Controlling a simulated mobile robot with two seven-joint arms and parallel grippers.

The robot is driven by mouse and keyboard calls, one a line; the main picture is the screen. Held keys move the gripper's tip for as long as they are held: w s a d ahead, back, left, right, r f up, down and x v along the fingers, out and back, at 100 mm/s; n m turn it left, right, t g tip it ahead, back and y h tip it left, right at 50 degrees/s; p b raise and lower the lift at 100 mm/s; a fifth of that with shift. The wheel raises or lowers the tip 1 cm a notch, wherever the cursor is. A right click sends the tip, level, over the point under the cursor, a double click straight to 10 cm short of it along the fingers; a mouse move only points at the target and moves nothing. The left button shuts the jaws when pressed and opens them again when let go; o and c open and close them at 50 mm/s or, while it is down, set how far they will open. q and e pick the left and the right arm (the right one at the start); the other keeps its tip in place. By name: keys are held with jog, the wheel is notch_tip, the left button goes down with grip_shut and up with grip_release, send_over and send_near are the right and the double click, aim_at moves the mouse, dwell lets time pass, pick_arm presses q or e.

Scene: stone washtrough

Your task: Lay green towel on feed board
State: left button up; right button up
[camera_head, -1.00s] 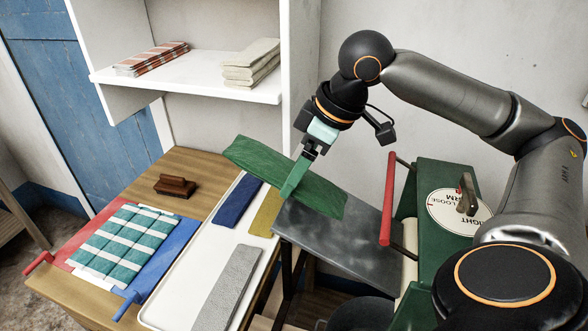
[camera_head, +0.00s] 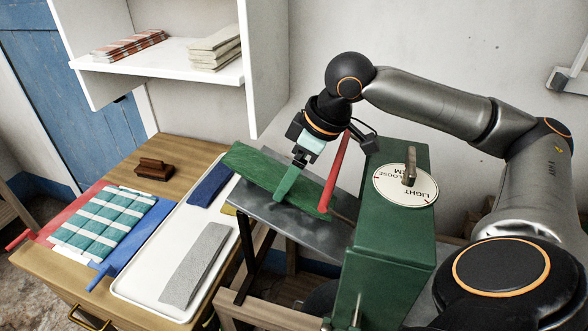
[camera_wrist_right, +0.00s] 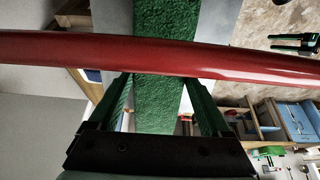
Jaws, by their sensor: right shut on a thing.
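My right gripper (camera_head: 290,182) is shut on the green towel (camera_head: 257,174), gripping it near its middle. The towel is a long, flat green strip lying across the upper part of the grey feed board (camera_head: 316,228), its far left end near the tray. I cannot tell whether the towel touches the board. In the right wrist view the towel (camera_wrist_right: 158,20) runs up between the green fingertips (camera_wrist_right: 160,100), partly hidden by a red bar. My left gripper is not in view.
The red bar (camera_head: 335,172) and green machine (camera_head: 385,250) with a round dial stand close right of the gripper. A white tray (camera_head: 140,280) holds blue and grey towels. A brown block (camera_head: 154,170) sits on the wooden table; a shelf (camera_head: 160,72) is behind.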

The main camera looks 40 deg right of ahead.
jog(key=shift+s+d+f, duration=0.1)
jog(key=shift+s, duration=0.05)
jog(key=o, duration=1.5)
jog(key=shift+c, duration=0.2)
jog(key=p+v, duration=0.2)
jog(key=v, duration=1)
jog(key=shift+r, duration=0.2)
